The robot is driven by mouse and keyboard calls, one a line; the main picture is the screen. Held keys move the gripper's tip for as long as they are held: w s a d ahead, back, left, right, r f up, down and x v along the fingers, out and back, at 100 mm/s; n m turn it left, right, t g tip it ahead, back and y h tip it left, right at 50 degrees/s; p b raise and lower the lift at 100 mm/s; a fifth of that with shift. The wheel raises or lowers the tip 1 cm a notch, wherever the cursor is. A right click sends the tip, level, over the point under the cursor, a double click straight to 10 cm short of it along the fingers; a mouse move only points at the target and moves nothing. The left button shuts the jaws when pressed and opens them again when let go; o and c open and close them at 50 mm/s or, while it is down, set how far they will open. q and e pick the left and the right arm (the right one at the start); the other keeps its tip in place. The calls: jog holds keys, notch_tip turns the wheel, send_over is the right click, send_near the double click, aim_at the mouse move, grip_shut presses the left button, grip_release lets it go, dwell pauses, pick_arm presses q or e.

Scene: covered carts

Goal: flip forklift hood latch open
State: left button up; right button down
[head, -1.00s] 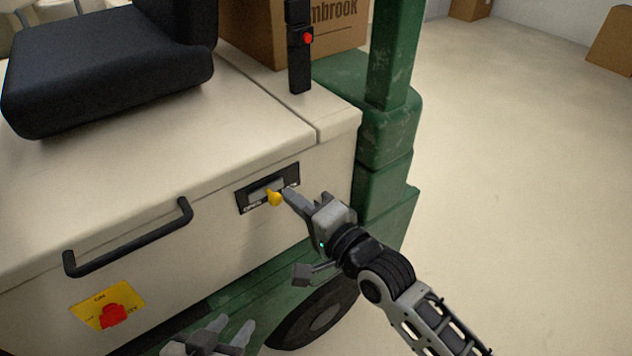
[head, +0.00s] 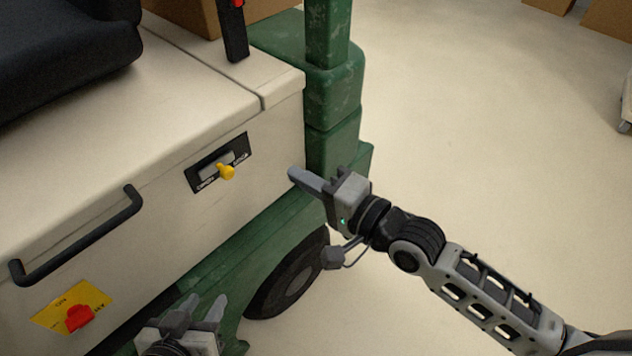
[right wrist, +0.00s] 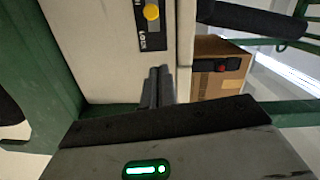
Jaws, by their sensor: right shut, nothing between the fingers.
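The hood latch is a yellow knob (head: 226,172) on a black plate (head: 193,181) on the cream side of the forklift hood (head: 120,165). The knob stands near the plate's middle, between its two end labels. My left gripper (head: 205,299) is open and empty, low beside the green body.
A black handle bar (head: 85,245) and a red switch on a yellow plate (head: 80,318) are left of the latch. A green post (head: 327,45) and a wheel (head: 290,285) are near my right arm. Clear floor lies to the right.

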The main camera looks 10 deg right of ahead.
jog(key=shift+v, duration=1.25)
jog(key=s+d+f+n+g+h, duration=0.1)
jog(key=s+d+f+n+h, duration=0.2)
jog(key=f, duration=0.4)
jog(key=s+d+f+n+g+h, duration=0.1)
jog(key=s+d+f+n+h, duration=0.2)
jog(key=s+f+n+h, duration=0.2)
notch_tip(320, 180, down, 3)
jog(key=shift+s+d+r+n+g, duration=0.2)
jog(key=shift+s+d+n+g, duration=0.1)
jog(key=shift+s+n, duration=0.8)
jog(key=shift+w+a, duration=0.1)
jog(key=shift+w, duration=0.05)
